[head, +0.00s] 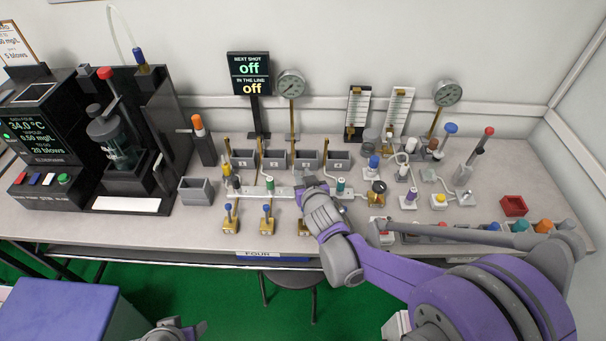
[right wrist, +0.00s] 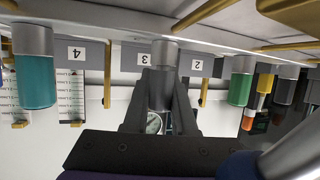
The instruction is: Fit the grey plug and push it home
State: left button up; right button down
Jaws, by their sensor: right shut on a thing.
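My right gripper (head: 308,186) is over the white rail (head: 287,193), between a green plug (head: 270,184) and a teal-green plug (head: 340,184). In the right wrist view, which looks upside down, its two fingers (right wrist: 161,108) are shut on a grey plug (right wrist: 161,88). The plug's silver end (right wrist: 164,58) meets the rail's edge in line with the bin marked 3. I cannot tell how deep it sits. In the head view the gripper hides the plug. My left gripper (head: 188,328) is low at the bottom edge, away from the bench; its jaw opening is unclear.
Numbered grey bins (head: 275,158) stand behind the rail. Blue-topped brass valves (head: 267,219) stand in front. A loose grey bin (head: 196,190) is at the left. Knobs, gauges and a red tray (head: 513,206) crowd the right. Black apparatus (head: 125,140) fills the left.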

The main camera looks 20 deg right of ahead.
jog(key=shift+f, duration=0.15)
jog(key=c, duration=0.6)
grip_release()
jog(key=shift+c, duration=0.2)
jog(key=shift+s, duration=0.1)
jog(key=p+v, duration=0.2)
jog(key=v, duration=0.8)
jog(key=shift+s+r, duration=0.25)
jog(key=shift+s, duration=0.05)
